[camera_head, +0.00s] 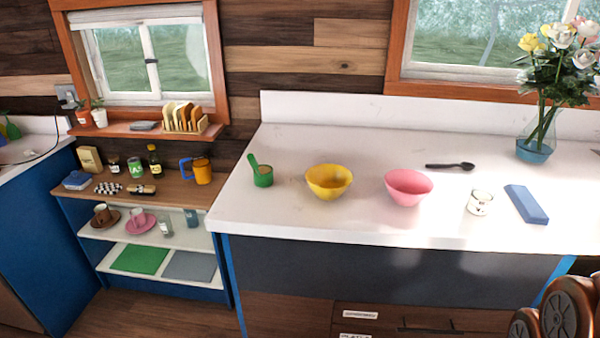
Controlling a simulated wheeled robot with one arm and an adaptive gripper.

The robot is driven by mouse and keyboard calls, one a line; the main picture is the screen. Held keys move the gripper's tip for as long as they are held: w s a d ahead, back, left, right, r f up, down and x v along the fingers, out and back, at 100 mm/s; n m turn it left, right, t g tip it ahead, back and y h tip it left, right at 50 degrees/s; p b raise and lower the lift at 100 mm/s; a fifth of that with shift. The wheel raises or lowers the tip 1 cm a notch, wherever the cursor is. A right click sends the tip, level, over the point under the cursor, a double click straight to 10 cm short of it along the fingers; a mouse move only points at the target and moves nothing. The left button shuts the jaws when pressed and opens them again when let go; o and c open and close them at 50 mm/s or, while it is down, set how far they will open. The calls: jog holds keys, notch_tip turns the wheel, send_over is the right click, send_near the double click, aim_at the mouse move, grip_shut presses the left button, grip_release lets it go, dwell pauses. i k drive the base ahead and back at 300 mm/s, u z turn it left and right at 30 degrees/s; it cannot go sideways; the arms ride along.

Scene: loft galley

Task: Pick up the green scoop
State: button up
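The green scoop (263,180) stands on the white counter near its left end. Its small round cup is upright, and its handle slants up and to the left. The inside of the cup looks pale, and I cannot tell whether it holds anything. The yellow bowl to its right stands apart from it. My gripper is not in view.
The white counter (330,222) also holds a yellow bowl (328,182), a pink bowl (408,187), a black spoon (450,166), a white cup (479,203), a blue block (526,204) and a flower vase (535,150). A lower wooden shelf (180,197) with small items stands left. Counter around the scoop is clear.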

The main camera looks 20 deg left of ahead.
aim_at(262, 174)
jog(key=z, duration=1.2)
jog(key=k, duration=1.3)
jog(key=u, duration=2.15)
jog(key=i, duration=0.45)
jog(key=u, duration=0.15)
